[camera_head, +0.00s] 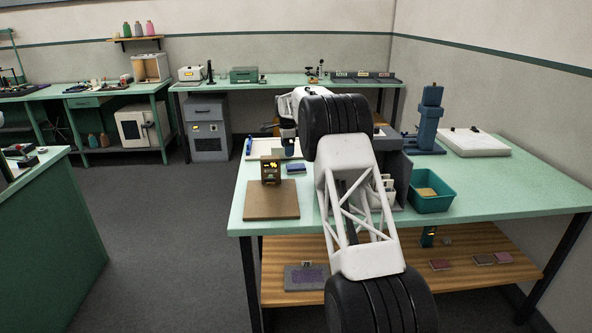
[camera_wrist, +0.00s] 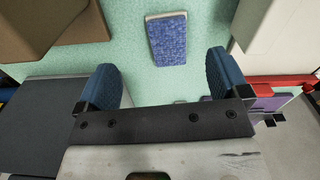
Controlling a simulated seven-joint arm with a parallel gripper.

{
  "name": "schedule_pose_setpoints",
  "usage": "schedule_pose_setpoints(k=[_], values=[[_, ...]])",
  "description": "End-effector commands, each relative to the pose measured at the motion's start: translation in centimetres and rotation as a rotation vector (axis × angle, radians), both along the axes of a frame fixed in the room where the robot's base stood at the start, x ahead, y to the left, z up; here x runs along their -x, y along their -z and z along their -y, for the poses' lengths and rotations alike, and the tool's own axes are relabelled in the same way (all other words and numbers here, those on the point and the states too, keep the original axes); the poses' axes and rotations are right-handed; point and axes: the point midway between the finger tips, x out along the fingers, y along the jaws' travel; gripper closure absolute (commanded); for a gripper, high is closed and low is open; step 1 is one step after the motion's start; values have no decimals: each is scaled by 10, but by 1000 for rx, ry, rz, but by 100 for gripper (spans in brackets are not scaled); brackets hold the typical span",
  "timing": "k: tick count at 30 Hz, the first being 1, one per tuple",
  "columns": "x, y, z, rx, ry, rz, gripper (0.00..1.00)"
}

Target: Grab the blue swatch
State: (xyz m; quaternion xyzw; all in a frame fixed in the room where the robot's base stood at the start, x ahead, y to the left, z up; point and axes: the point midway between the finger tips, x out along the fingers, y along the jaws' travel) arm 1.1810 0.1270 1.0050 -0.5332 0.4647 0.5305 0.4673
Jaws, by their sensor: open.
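The blue swatch (camera_wrist: 167,42) lies flat on the pale green table, with a light edge along its top. It shows in the wrist view at the top centre, beyond my fingertips. In the head view the blue swatch (camera_head: 296,168) is a small blue patch right of the small dark display box. My gripper (camera_wrist: 163,78) is open and empty, with its two blue ridged fingers spread either side of the line to the swatch. In the head view my gripper (camera_head: 289,148) is above the table, just behind the swatch, partly hidden by my arm.
A brown board (camera_head: 272,200) and a dark display box (camera_head: 271,170) are left of the swatch. A grey holder (camera_head: 397,178) and a teal bin (camera_head: 431,203) stand to the right, with a blue press (camera_head: 429,120) behind. The table's right front is clear.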

Motion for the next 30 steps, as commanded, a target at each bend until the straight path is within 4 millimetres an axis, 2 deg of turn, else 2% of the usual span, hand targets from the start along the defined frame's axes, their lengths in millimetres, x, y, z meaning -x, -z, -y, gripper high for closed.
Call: schedule_pose_setpoints(k=[1, 7, 20, 30], values=[[-5, 7, -2, 0, 9, -2, 6], [-13, 18, -5, 0, 34, -5, 6], [-13, 21, -5, 1, 36, -6, 6], [-13, 44, -5, 1, 36, -6, 6]])
